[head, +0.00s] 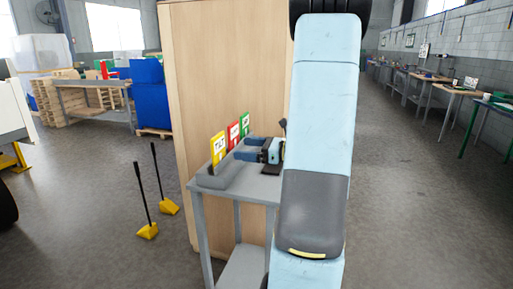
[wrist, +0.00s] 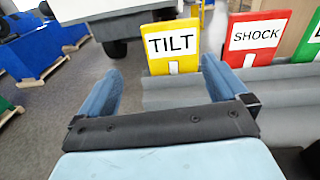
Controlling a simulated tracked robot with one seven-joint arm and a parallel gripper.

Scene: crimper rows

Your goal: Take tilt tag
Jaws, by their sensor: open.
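The tilt tag (head: 218,148) is a yellow card with a white panel reading TILT. It stands upright in a grey ridged holder (head: 217,180) at the near left end of a row on a small grey table. In the wrist view the tilt tag (wrist: 172,45) is beyond my fingertips, in line with the gap between them. My gripper (wrist: 163,70) is open and empty, its two blue fingers apart. In the head view my gripper (head: 243,149) is just right of the tags, over the table.
A red SHOCK tag (wrist: 255,38) stands close right of the tilt tag, then a green tag (head: 245,124). A wooden cabinet (head: 225,60) rises behind the table (head: 240,190). Two yellow chocks with black handles (head: 148,230) stand on the floor at left.

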